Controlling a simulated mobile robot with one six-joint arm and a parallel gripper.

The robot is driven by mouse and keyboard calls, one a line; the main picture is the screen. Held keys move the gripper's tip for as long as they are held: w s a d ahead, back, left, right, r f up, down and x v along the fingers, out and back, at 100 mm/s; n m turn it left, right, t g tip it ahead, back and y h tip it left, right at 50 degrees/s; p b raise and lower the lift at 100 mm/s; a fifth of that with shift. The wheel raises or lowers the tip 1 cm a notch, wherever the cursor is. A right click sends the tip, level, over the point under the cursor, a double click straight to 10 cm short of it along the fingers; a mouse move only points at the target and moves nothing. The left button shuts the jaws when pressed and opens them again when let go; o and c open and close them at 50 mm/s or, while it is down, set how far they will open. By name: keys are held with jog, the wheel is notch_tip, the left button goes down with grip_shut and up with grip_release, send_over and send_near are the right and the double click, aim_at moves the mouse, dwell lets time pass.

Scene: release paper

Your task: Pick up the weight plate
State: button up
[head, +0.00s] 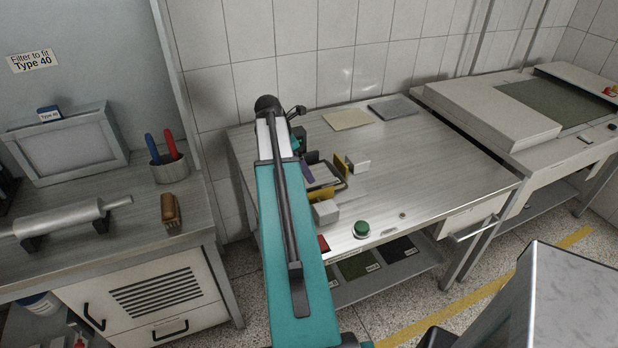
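A flat grey square piece (396,109) lies at the back of the metal worktable (440,165); it may be the weight plate, but I cannot be sure. A beige square sheet (347,120) lies to its left, apart from it. My teal arm rises through the middle of the head view and bends over at the table's left part. The end of my arm is largely hidden behind its own links, among small dark, yellow and grey parts. I cannot make out my gripper's fingers or whether they hold anything.
A press-like machine (540,105) is at the right. A bench with a roller (62,217) and a pen cup (169,171) is at the left.

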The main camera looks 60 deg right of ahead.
aim_at(323, 176)
jog(key=shift+p+x, duration=0.9)
jog(key=shift+x, duration=1.4)
jog(key=shift+d, duration=0.1)
jog(key=c, duration=1.7)
